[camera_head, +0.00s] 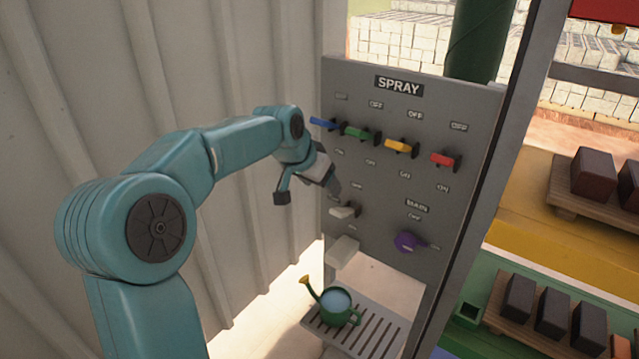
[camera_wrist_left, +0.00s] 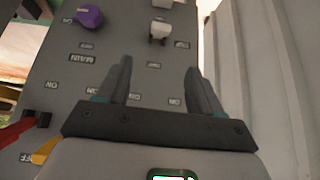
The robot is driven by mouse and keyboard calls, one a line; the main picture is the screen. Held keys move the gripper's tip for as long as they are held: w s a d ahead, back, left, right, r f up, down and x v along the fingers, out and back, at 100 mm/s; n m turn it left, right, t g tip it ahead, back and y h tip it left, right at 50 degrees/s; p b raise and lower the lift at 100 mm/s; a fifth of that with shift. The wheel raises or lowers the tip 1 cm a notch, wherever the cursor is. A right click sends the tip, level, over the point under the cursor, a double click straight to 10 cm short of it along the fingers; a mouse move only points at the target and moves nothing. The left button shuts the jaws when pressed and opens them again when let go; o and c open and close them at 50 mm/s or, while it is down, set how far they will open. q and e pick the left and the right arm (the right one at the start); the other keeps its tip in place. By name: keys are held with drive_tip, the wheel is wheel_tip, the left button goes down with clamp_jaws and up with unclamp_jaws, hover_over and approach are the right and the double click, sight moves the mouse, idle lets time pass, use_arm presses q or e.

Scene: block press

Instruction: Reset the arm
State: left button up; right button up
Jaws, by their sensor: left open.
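My left arm (camera_head: 165,160) reaches from the left toward a grey panel labelled SPRAY (camera_head: 468,100). My left gripper (camera_head: 332,186) is close in front of the panel, just above a white lever (camera_head: 343,212). In the left wrist view the gripper's two fingers (camera_wrist_left: 162,78) are apart, with nothing between them. A white lever (camera_wrist_left: 158,31) and a purple knob (camera_wrist_left: 88,16) show beyond the fingers there. The purple knob (camera_head: 406,241) sits low on the panel, beside the MAIN label. My right gripper is not in view.
Blue (camera_head: 322,123), green (camera_head: 361,134), yellow (camera_head: 400,147) and red (camera_head: 444,159) levers stick out above. A green watering can (camera_head: 340,309) stands on a slatted shelf (camera_head: 385,347) below. A corrugated wall (camera_head: 240,60) is behind my arm. Dark blocks (camera_head: 518,296) lie at right.

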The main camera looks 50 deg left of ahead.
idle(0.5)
use_arm(q)
drive_tip(key=d+f+g+h, duration=0.1)
drive_tip(key=d+f+h, duration=0.1)
drive_tip(key=d+f, duration=1.05)
drive_tip(key=d+f+g+h, duration=0.2)
drive_tip(key=d+f, duration=0.7)
drive_tip(key=f, duration=0.7)
drive_tip(key=s+d+f+g, duration=0.1)
drive_tip(key=s+d+f, duration=0.5)
drive_tip(key=s, duration=0.3)
drive_tip(key=s+d+f+g+h, duration=0.1)
drive_tip(key=s+d+f+g, duration=0.1)
drive_tip(key=s+d+f, duration=0.4)
drive_tip(key=s+d, duration=0.3)
drive_tip(key=shift+s+f+m+h, duration=0.15)
drive_tip(key=shift+f+m+h, duration=0.15)
drive_tip(key=shift+d, duration=0.1)
